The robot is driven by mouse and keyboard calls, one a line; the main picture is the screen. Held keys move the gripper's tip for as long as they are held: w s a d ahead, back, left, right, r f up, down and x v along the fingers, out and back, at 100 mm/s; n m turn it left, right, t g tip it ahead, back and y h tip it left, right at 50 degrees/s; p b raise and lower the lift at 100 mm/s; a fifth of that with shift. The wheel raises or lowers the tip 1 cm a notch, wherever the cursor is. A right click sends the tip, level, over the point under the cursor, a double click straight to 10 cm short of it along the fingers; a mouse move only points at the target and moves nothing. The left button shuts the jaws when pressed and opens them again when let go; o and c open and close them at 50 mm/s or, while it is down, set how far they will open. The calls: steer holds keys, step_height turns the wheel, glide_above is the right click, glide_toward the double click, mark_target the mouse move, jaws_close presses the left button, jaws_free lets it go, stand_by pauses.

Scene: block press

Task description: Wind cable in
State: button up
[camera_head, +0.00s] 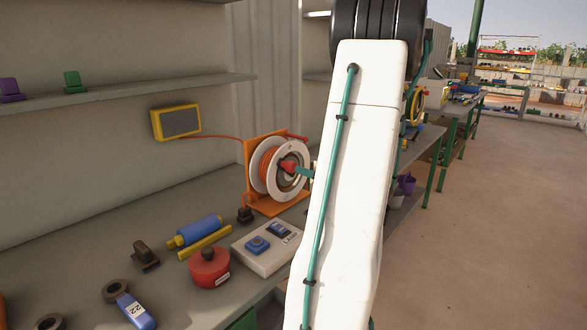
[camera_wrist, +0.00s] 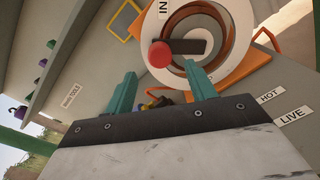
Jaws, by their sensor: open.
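The cable reel (camera_head: 259,172) has white flanges and orange cable, and stands in an orange frame (camera_head: 263,206) on the bench. Orange cable (camera_head: 220,138) runs from it to a yellow-framed box (camera_head: 176,122) on the wall. The reel's face (camera_wrist: 240,22) fills the upper wrist view, with the label "IN" (camera_wrist: 163,9). Its crank has a dark arm (camera_wrist: 188,46) and a red knob (camera_wrist: 159,54), also in the head view (camera_head: 288,168). My gripper (camera_wrist: 160,70) is open and empty. The knob appears just beyond the gap between its teal fingertips; I see no contact.
On the bench left of my arm are a red round weight (camera_head: 209,268), a blue roller (camera_head: 200,230), a yellow bar (camera_head: 205,243) and a pale switch box (camera_head: 265,249). A shelf (camera_head: 140,93) runs above. Open floor (camera_head: 490,230) lies to the right.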

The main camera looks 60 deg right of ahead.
mark_target(291, 167)
steer(key=w+n, duration=0.2)
steer(key=w+d+n, duration=0.1)
steer(key=w+n, duration=0.1)
steer(key=w, duration=0.1)
steer(key=w+d+n, duration=0.1)
steer(key=w+n, duration=0.1)
steer(key=shift+w, duration=0.3)
